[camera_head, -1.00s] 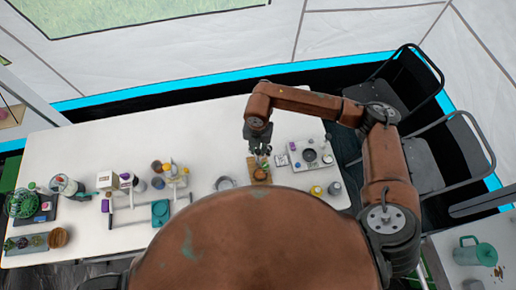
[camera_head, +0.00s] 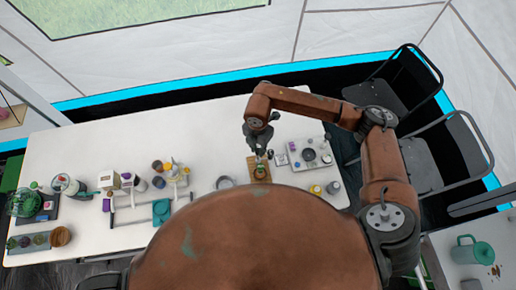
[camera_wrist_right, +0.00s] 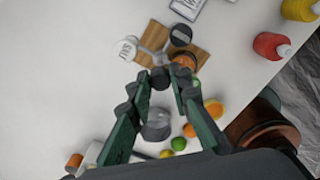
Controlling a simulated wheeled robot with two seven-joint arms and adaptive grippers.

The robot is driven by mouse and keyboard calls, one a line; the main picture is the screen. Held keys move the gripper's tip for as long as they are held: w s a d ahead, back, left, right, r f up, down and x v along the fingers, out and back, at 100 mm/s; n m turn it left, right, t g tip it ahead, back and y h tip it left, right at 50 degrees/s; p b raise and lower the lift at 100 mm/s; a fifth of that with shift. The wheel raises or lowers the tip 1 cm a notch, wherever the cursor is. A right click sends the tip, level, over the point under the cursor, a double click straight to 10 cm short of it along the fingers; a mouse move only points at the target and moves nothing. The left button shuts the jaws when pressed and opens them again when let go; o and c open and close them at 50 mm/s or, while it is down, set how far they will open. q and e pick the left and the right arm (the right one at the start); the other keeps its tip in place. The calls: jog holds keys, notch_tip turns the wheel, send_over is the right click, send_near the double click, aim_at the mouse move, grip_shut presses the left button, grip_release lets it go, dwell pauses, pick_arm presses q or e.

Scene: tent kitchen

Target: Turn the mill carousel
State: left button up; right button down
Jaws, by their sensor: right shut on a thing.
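The mill carousel stands on a square wooden board (camera_head: 266,178) right of the table's middle in the head view. In the right wrist view its wooden board (camera_wrist_right: 155,37) carries grey arms with a white-topped mill (camera_wrist_right: 126,48) marked with letters, a dark-topped mill (camera_wrist_right: 181,35) and a copper-brown part (camera_wrist_right: 185,61). My right gripper (camera_head: 262,152) reaches down over the board. In the wrist view its fingertips (camera_wrist_right: 171,77) are close together at the near side of the carousel, shut on a part of it that the fingers largely hide. My left gripper is not in view.
A grey tray with a round dark part (camera_head: 310,155) stands right of the carousel. A round grey bowl (camera_head: 225,182) is left of it. Bottles (camera_head: 333,187) stand near the front edge. Several jars and a teal box (camera_head: 160,209) are further left. The table's back is clear.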

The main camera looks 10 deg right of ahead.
jog(key=shift+a, duration=0.1)
jog(key=c, duration=1.8)
grip_release()
jog(key=shift+o, duration=0.2)
jog(key=shift+r, duration=0.15)
notch_tip(320, 180, up, 12)
